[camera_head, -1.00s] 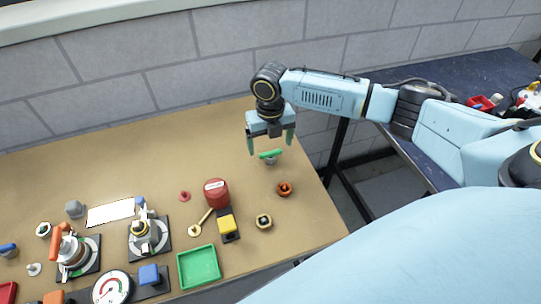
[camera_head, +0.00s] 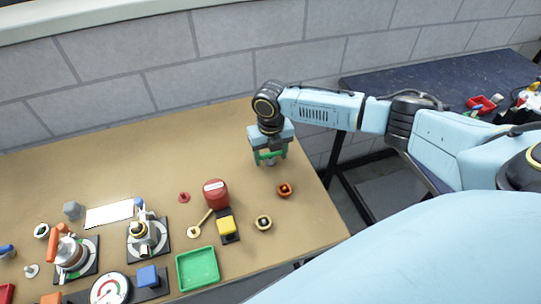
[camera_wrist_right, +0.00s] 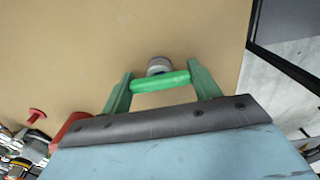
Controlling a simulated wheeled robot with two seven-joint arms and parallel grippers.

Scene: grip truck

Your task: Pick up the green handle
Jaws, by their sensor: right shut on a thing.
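The green handle (camera_head: 268,156) is a short green bar on a grey round base near the right end of the wooden table. In the right wrist view the green handle (camera_wrist_right: 161,82) spans between the two green fingers, with the grey base (camera_wrist_right: 159,66) just beyond it. My right gripper (camera_head: 270,154) is shut on the handle, one finger at each end. It also shows in the right wrist view (camera_wrist_right: 162,85). The handle is low at the table; I cannot tell whether its base touches the surface. My left gripper is not in view.
Gauges and valves fill the left front. A block wall (camera_head: 200,60) rises behind. The table's back middle is clear.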

